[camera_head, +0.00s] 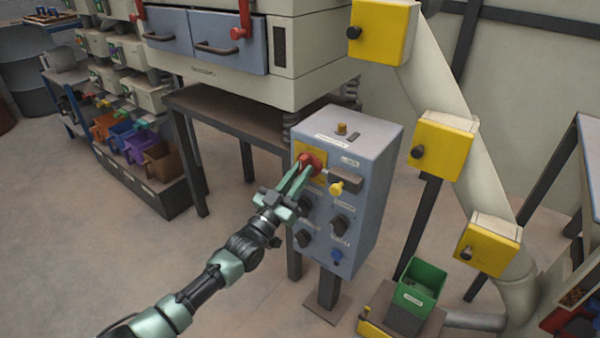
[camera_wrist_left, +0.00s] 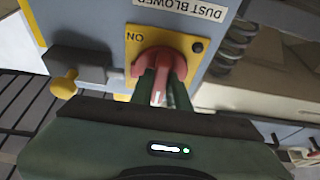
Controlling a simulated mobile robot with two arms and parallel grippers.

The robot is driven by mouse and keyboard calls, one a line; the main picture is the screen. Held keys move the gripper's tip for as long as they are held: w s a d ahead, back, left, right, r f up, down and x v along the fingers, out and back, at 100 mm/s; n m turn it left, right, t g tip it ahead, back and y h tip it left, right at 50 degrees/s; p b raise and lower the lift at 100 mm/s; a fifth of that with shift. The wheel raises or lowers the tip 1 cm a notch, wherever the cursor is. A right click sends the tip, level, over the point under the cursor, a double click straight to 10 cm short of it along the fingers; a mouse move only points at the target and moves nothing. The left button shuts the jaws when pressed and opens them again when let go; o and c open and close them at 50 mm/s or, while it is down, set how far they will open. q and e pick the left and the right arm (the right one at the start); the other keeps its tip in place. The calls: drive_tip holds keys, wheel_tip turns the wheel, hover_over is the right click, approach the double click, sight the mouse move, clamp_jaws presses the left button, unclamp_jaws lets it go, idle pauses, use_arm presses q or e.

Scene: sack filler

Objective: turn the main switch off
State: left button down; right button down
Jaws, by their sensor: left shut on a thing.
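The main switch, a red rotary knob on a yellow plate (camera_head: 322,158), sits on the upper front of a grey control box (camera_head: 365,190). My left gripper (camera_head: 303,170) reaches in from the left and its fingers are shut on the red knob (camera_head: 311,160). In the left wrist view the red knob (camera_wrist_left: 160,66) sits between the two fingers (camera_wrist_left: 163,90), on the yellow plate (camera_wrist_left: 205,72), which is marked "ON" on one side. The fingers cover part of the knob. My right gripper is not in view.
A yellow knob (camera_head: 337,188) on a dark holder sits right beside the switch. Black knobs (camera_head: 338,227) and a blue knob (camera_head: 336,255) are lower on the box. A green bin (camera_head: 417,288) stands right of its foot.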

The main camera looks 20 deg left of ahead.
use_arm(q)
drive_tip(key=c, duration=1.4)
unclamp_jaws()
drive_tip(key=shift+o, duration=0.2)
drive_tip(key=shift+s+f, duration=0.1)
drive_tip(key=v, duration=0.7)
drive_tip(key=shift+s+f, duration=0.15)
drive_tip(key=shift+s, duration=0.1)
drive_tip(key=shift+a, duration=0.1)
